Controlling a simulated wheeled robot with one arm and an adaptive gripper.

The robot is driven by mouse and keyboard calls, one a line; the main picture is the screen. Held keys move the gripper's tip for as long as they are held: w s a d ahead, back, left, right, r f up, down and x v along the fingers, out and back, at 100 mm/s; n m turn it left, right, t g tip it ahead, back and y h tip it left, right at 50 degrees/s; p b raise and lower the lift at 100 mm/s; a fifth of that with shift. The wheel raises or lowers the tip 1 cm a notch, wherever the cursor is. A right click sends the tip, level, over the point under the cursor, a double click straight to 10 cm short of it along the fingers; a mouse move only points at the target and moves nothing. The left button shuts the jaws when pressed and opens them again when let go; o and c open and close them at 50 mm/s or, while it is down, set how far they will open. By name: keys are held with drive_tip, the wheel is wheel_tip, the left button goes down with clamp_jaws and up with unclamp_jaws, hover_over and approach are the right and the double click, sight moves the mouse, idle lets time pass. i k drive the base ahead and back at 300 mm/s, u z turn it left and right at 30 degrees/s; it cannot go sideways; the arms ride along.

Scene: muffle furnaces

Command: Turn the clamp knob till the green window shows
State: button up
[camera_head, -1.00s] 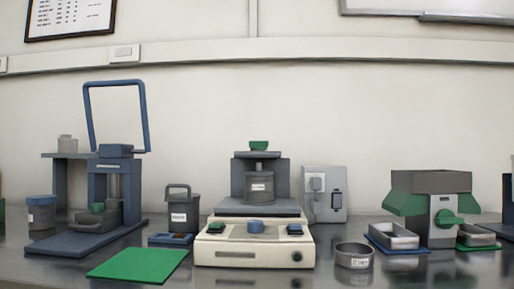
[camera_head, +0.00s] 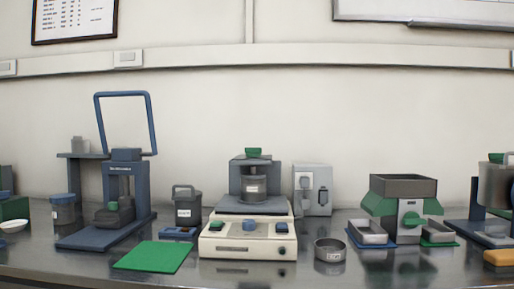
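A cream and grey machine (camera_head: 250,243) stands in the middle of the bench. A green knob (camera_head: 253,152) sits on top of its dark upper bar, above a grey labelled pot (camera_head: 254,188). This knob looks like the clamp knob, but I cannot be sure. I cannot make out a green window at this size. The machine's front panel has a blue knob (camera_head: 249,225), a green button (camera_head: 216,226) and a dark blue button (camera_head: 281,227). My gripper is not in view.
A blue press (camera_head: 122,190) with a raised frame and a green mat (camera_head: 154,256) are on the left. A round grey pan (camera_head: 330,250) and a green-sided grey splitter (camera_head: 403,205) with trays are on the right. A lidded dark pot (camera_head: 187,207) stands left of the machine.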

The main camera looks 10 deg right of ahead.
sight(250, 152)
drive_tip(key=k, duration=0.85)
drive_tip(key=u, duration=0.65)
drive_tip(key=i, duration=1.45)
drive_tip(key=z, duration=0.3)
